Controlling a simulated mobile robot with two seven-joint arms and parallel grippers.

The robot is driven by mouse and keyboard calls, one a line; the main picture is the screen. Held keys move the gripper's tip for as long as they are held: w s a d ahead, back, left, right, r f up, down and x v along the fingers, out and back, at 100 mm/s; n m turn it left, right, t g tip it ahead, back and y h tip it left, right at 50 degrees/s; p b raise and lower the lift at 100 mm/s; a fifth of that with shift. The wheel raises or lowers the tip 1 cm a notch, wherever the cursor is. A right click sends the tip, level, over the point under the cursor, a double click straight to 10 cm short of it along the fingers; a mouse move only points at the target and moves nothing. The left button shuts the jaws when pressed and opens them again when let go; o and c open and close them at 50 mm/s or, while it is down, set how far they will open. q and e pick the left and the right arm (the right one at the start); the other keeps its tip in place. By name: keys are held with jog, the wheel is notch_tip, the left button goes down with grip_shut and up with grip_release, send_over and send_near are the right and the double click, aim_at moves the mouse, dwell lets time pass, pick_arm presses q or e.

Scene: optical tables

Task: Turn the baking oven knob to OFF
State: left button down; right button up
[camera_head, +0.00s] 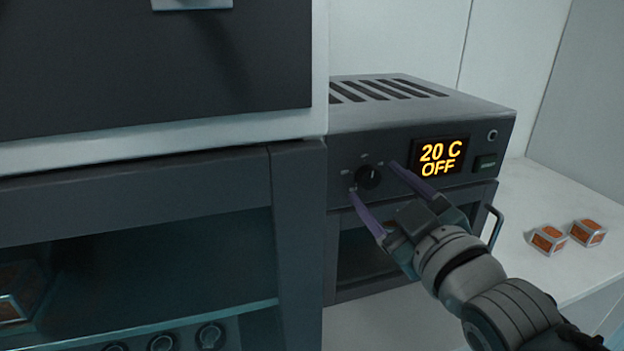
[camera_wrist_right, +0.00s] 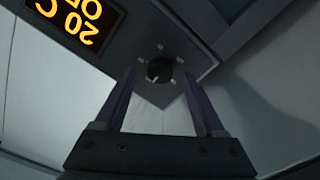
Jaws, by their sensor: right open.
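The baking oven (camera_head: 425,115) is a grey box with a slotted top on the right side of the head view. Its round black knob (camera_head: 368,177) sits on the front panel, and the knob also shows in the right wrist view (camera_wrist_right: 160,70). The orange display (camera_head: 441,158) reads "20 C OFF". My right gripper (camera_head: 372,178) is open, with one purple finger on each side of the knob. In the wrist view the fingers look apart from the knob; I cannot tell how far their tips are from the panel. My left gripper is out of view.
A dark cabinet with a glass front (camera_head: 150,260) stands close on the left of the oven. The oven's door handle (camera_head: 494,226) is just right of my right wrist. Two orange-and-white blocks (camera_head: 548,239) (camera_head: 587,232) lie on the white table at the right.

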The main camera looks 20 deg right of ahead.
jog(key=s, duration=0.9)
jog(key=shift+a, duration=0.25)
jog(key=s+a+f+m+g+y, duration=0.1)
jog(key=s+a+f+m+g, duration=0.15)
jog(key=s+g, duration=0.55)
jog(key=s+a+f+m+g, duration=0.25)
jog(key=s+g, duration=0.35)
jog(key=s, duration=0.4)
notch_tip(320, 180, up, 32)
jog(key=p, duration=3.2)
jog(key=shift+s+d+f+n, duration=0.2)
jog(key=shift+n, duration=0.2)
